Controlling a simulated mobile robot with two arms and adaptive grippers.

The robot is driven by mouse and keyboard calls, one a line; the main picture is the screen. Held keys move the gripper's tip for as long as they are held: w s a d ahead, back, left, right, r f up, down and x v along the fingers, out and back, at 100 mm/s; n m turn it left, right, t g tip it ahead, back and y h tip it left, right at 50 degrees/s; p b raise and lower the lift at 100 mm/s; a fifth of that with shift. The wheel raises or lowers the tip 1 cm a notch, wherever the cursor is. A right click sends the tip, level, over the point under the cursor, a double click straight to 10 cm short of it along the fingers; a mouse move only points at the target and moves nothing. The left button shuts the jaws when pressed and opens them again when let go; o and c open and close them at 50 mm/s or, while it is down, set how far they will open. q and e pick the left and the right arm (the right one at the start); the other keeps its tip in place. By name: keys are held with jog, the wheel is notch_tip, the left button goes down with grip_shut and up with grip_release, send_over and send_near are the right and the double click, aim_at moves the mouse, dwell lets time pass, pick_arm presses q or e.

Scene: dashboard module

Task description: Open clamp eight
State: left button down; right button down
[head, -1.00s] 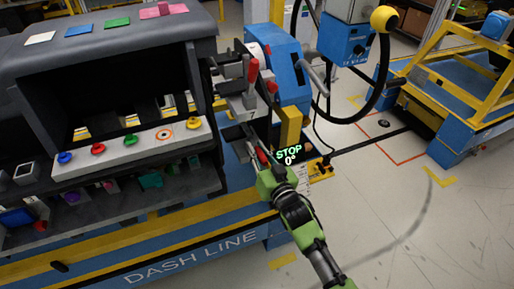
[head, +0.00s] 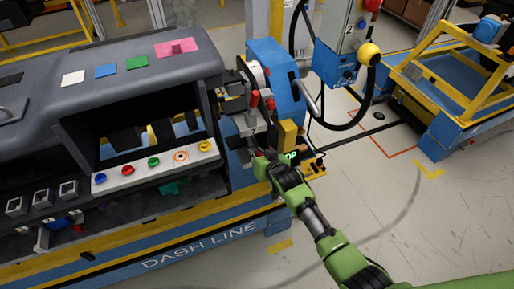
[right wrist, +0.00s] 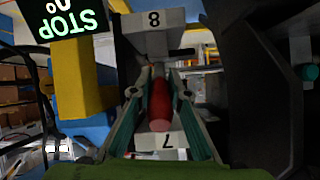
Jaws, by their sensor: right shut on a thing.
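The clamp unit (head: 246,122) stands at the right end of the dashboard module, with an upright red handle (head: 254,99) on its upper part. In the right wrist view, a plate marked 8 (right wrist: 154,20) is at the top and a plate marked 7 (right wrist: 160,142) is lower down. A red clamp handle (right wrist: 159,106) lies between these plates. My right gripper (right wrist: 160,84) is shut on this handle, one finger on each side. In the head view my right gripper (head: 262,160) is low at the clamp unit, its fingertips partly hidden. My left gripper is not in view.
The dashboard module (head: 200,60) fills the left, with coloured knobs on a white panel (head: 130,179). A blue control box (head: 336,62) with a black cable hangs behind the clamps. A dark display reading STOP (right wrist: 66,20) is beside my gripper.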

jog(key=shift+w+r+g+p, duration=0.1)
jog(key=shift+r+g+p, duration=0.05)
jog(key=shift+g+p, duration=0.35)
jog(key=c, duration=1.9)
grip_release()
jog(key=v, duration=1.2)
jog(key=shift+a, duration=0.1)
